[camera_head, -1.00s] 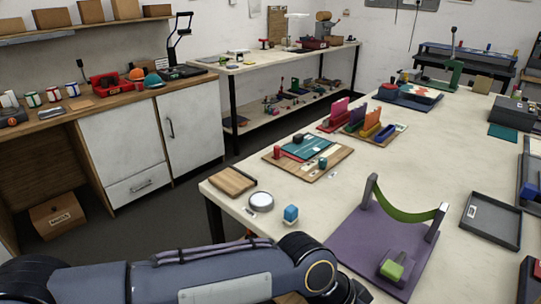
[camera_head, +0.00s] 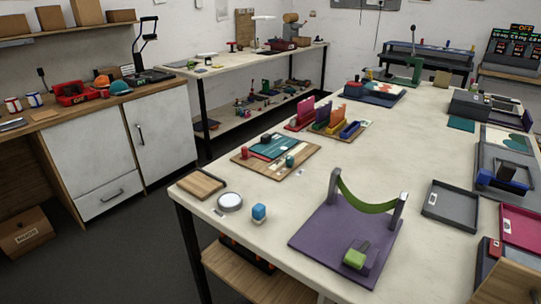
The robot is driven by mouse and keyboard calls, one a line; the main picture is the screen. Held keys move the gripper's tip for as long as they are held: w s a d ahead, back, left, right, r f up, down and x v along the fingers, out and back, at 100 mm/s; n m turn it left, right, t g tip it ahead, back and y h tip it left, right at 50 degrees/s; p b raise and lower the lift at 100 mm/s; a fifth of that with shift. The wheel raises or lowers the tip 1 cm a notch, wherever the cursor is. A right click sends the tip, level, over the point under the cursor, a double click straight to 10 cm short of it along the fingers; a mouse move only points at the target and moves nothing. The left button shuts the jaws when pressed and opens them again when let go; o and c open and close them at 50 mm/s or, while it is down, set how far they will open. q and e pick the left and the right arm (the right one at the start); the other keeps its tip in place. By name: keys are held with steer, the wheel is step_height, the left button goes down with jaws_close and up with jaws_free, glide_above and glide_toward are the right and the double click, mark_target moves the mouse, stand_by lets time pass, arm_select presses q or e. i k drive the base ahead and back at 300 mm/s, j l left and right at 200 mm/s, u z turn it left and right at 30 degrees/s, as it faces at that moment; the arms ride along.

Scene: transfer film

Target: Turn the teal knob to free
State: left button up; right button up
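A small teal knob (camera_head: 289,161) stands on the right part of a wooden board (camera_head: 250,167) on the large white table (camera_head: 330,148). The board also carries a flat teal plate (camera_head: 279,147), a dark knob-like piece (camera_head: 265,138) and a red upright piece (camera_head: 243,153). Any markings by the teal knob are too small to read. Neither of my grippers is in view, and nothing touches the board.
A purple base with a green strap (camera_head: 367,205) stands to the right. Coloured upright holders (camera_head: 330,118) stand behind.

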mark_target(289, 160)
steer(key=i+j+u, duration=0.45)
steer(key=i+j, duration=0.15)
steer(key=i, duration=0.3)
